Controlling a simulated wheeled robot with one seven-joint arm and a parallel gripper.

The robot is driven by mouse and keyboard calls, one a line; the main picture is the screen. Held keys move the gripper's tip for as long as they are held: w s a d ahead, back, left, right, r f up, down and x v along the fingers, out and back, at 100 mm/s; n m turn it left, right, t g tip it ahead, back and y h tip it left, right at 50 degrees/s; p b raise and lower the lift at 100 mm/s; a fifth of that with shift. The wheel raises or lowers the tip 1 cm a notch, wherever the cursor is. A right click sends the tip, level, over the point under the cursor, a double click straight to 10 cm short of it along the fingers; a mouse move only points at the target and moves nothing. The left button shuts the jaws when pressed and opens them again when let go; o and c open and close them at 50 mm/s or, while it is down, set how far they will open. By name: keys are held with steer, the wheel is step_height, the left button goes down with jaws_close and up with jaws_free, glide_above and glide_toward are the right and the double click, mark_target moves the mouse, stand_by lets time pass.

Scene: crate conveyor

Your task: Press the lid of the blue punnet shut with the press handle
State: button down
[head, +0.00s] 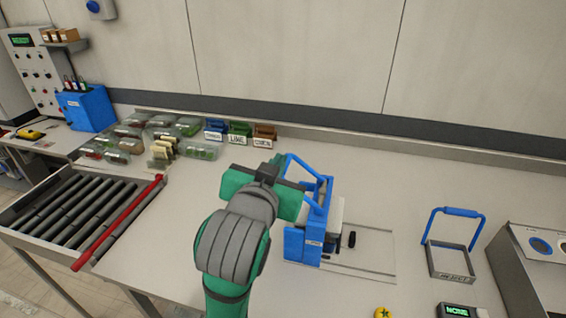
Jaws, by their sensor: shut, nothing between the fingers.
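A blue press (309,240) stands on the worktop just right of my arm. Its blue press handle (305,167) is a slanted bar frame rising above the body. My gripper (274,164) is shut and empty, close to the left of the handle's upper end; I cannot tell whether they touch. A pale block-like part (337,214) shows at the press's right side, with a small black knob (351,240) beside it. I cannot make out a blue punnet or its lid; the inside of the press is largely hidden by its frame and my arm.
Several clear punnets (190,126) and three labelled holders (238,132) stand at the back left. A roller conveyor (75,212) with a red bar (118,222) is at left. A grey tray with a blue handle (460,212) is at right. Worktop between press and tray is mostly clear.

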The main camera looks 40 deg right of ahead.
steer(key=w+d+f, duration=0.1)
steer(key=w+d, duration=0.1)
steer(key=w+d+f, duration=0.4)
steer(key=shift+w+d, duration=0.3)
steer(key=shift+w, duration=0.05)
steer(key=shift+f, duration=0.65)
steer(key=shift+w+a, duration=0.1)
